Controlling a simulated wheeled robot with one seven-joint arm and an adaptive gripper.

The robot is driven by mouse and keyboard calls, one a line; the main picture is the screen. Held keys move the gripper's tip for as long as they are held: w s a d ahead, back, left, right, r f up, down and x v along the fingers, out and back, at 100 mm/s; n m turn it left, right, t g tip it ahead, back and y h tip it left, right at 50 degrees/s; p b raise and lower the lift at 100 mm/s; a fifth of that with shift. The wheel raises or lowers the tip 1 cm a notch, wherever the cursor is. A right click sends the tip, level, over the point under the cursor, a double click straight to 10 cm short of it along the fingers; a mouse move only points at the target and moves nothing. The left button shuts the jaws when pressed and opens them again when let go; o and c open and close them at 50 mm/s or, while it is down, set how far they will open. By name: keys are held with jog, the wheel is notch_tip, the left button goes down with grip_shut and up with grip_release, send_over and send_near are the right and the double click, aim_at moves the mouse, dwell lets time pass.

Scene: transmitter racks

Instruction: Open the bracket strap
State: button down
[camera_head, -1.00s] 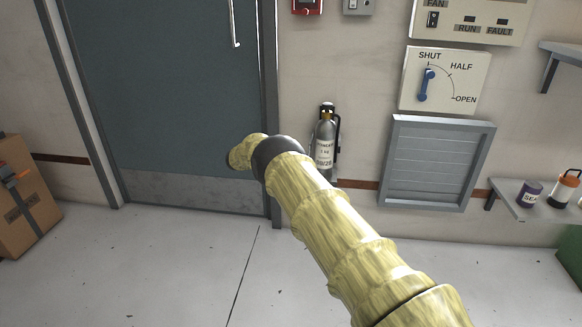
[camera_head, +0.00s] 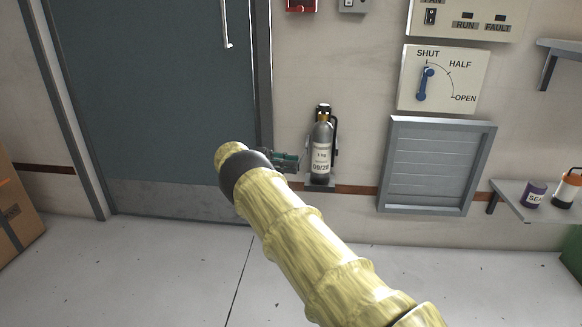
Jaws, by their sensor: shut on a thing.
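A grey fire extinguisher (camera_head: 321,152) with a black handle and white label stands upright in its bracket (camera_head: 318,185) on the wall, right of the door. My yellow-sleeved arm reaches in from the lower right. My gripper (camera_head: 293,160), dark green and small in view, is at the extinguisher's left side, at mid-body height. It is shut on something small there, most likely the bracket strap. The strap itself is too small to make out clearly, and my wrist hides part of the gripper.
A blue-grey door (camera_head: 150,90) is at the left. A grey louvred vent (camera_head: 435,165) and a SHUT/HALF/OPEN lever panel (camera_head: 445,78) are on the wall to the right. A shelf (camera_head: 515,200) holds a tin and a bottle. A cardboard box (camera_head: 20,220) stands far left. The floor is clear.

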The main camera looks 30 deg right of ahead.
jog(key=shift+w, duration=0.1)
dwell(0.3)
jog(key=c, duration=1.3)
grip_release()
jog(key=shift+a, duration=0.1)
jog(key=shift+r, duration=0.1)
notch_tip(320, 180, up, 10)
